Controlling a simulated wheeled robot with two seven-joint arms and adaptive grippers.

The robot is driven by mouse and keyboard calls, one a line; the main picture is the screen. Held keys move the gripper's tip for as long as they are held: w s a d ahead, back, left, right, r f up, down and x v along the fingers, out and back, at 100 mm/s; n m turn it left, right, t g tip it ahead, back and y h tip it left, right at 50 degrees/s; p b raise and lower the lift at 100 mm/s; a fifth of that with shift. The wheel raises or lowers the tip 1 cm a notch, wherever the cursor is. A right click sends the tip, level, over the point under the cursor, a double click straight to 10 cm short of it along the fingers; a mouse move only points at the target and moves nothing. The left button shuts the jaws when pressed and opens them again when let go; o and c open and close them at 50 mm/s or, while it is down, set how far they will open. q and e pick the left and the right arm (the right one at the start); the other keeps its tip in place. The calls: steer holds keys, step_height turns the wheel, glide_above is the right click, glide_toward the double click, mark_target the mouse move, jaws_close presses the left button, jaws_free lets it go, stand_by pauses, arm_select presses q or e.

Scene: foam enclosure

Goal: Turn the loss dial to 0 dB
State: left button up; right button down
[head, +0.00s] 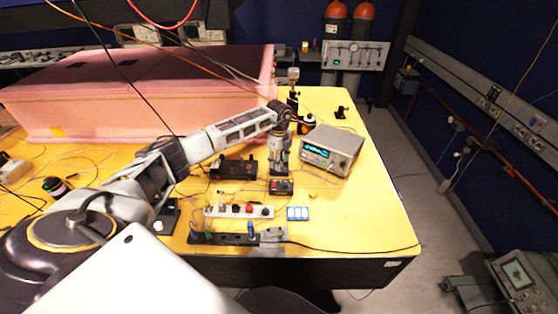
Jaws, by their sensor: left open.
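My left arm reaches in from the left, and my left gripper (279,164) points down over the yellow table. It is open, and I see nothing between its fingers. Just below and in front of it sits a small dark box (281,187) with a reddish spot on its front. I cannot tell from this view whether gripper and box touch. The loss dial cannot be made out for certain; markings are too small to read. A grey bench instrument (332,149) with a lit cyan display stands just right of the gripper. My right gripper is not in view.
A black device (234,168) lies left of the gripper. In front are a white strip (239,211) with knobs, blue-and-white blocks (298,213) and a black bar (222,239). A pink foam enclosure (150,95) stands behind. The table's right front (365,220) is mostly clear.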

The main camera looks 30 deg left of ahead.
arm_select(q)
steer(key=shift+r, duration=0.1)
step_height(320, 180, up, 12)
stand_by(0.8)
stand_by(0.3)
